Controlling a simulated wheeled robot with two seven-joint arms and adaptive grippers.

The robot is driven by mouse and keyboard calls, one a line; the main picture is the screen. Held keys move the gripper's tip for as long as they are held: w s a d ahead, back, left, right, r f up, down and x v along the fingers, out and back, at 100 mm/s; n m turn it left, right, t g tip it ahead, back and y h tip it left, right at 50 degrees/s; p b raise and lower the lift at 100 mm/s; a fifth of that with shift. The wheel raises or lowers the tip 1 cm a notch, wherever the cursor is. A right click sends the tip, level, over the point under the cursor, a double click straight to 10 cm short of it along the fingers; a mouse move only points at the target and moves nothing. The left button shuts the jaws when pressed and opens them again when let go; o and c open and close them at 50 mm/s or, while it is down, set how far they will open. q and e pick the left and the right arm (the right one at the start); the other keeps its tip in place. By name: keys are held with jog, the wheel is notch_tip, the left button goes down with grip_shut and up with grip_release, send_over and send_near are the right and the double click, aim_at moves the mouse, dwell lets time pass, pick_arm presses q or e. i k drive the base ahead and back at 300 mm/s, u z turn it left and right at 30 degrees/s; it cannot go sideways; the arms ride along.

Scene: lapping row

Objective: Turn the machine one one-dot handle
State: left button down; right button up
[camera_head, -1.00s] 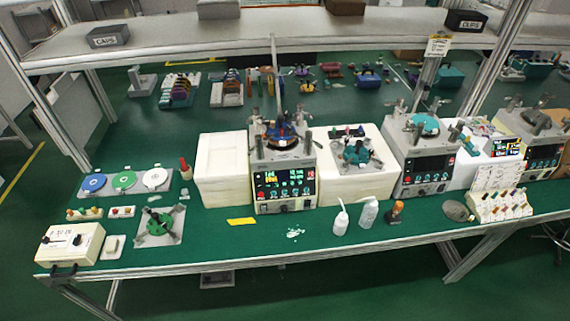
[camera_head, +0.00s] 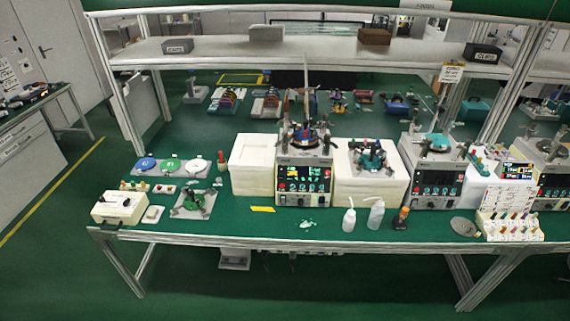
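A lapping machine (camera_head: 303,180) with a dark front panel stands at the middle of the green bench, a round plate and posts on its top. Its panel has a lit display and a row of small knobs; the dots on any handle are too small to read. A second similar machine (camera_head: 434,180) stands to its right, with a teal disc on top. A third machine (camera_head: 555,180) is at the right edge. I cannot tell from labels which one is machine one. Neither of my grippers is in view.
A shelf (camera_head: 225,50) spans above. The floor in front is clear.

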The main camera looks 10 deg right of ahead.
aim_at(284, 140)
jog(key=z, duration=0.25)
jog(key=k, duration=0.25)
jog(key=u, duration=1.2)
jog(key=i, duration=1.4)
jog(key=z, duration=0.45)
